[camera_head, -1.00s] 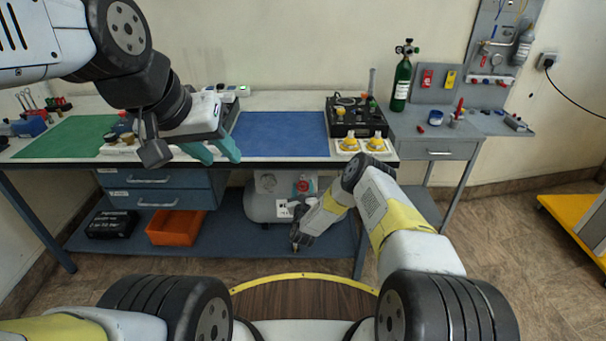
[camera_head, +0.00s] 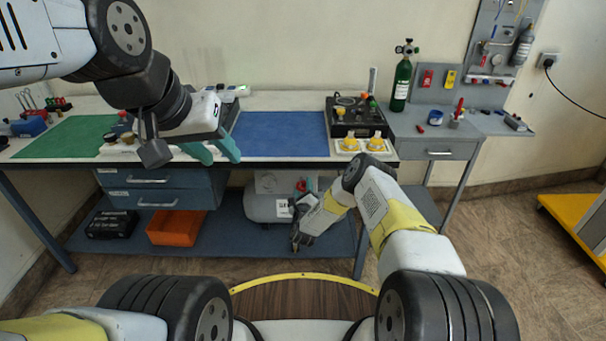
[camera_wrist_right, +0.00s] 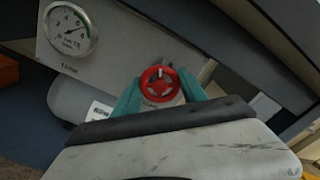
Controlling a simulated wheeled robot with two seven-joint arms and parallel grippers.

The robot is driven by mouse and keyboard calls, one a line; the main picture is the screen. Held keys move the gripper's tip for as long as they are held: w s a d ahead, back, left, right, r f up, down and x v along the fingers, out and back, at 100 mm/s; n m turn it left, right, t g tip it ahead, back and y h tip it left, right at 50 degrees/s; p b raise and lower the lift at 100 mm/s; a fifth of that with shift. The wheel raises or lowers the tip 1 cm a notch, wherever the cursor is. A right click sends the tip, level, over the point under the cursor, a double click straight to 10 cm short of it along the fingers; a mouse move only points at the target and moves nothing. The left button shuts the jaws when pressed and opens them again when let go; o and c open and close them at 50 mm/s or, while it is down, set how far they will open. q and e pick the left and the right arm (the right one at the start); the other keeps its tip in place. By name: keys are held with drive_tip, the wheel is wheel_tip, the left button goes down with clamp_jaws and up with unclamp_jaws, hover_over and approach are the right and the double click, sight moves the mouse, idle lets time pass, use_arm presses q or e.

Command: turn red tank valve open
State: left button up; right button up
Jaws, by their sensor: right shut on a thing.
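The red tank valve (camera_wrist_right: 160,85) is a round red handwheel on a grey panel, seen in the right wrist view. It also shows in the head view (camera_head: 304,185), partly covered by my right arm. My right gripper (camera_wrist_right: 160,92) has its teal fingers on either side of the wheel and is shut on it. A round gauge (camera_wrist_right: 69,29) sits on the same panel, left of the valve. The grey tank (camera_head: 262,208) lies on the lower shelf under the bench. My left gripper (camera_head: 212,152) is open and empty above the bench, between the green and blue mats.
An orange bin (camera_head: 176,228) and a black case (camera_head: 112,223) sit on the lower shelf, left of the tank. Blue drawers (camera_head: 150,190) hang above them. A green cylinder (camera_head: 402,82) stands on the side table at right. The blue mat (camera_head: 280,133) is clear.

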drive_tip(key=n, duration=0.4)
drive_tip(key=shift+n, duration=0.4)
drive_tip(key=n, duration=0.3)
drive_tip(key=shift+n, duration=0.3)
drive_tip(key=n, duration=0.4)
drive_tip(key=shift+a, duration=0.1)
drive_tip(key=n, duration=0.8)
drive_tip(key=shift+n, duration=0.3)
drive_tip(key=n, duration=0.3)
drive_tip(key=shift+n, duration=0.4)
drive_tip(key=n, duration=0.5)
drive_tip(key=shift+s+f+n, duration=0.1)
drive_tip(key=shift+f+n, duration=0.05)
drive_tip(key=shift+n, duration=0.15)
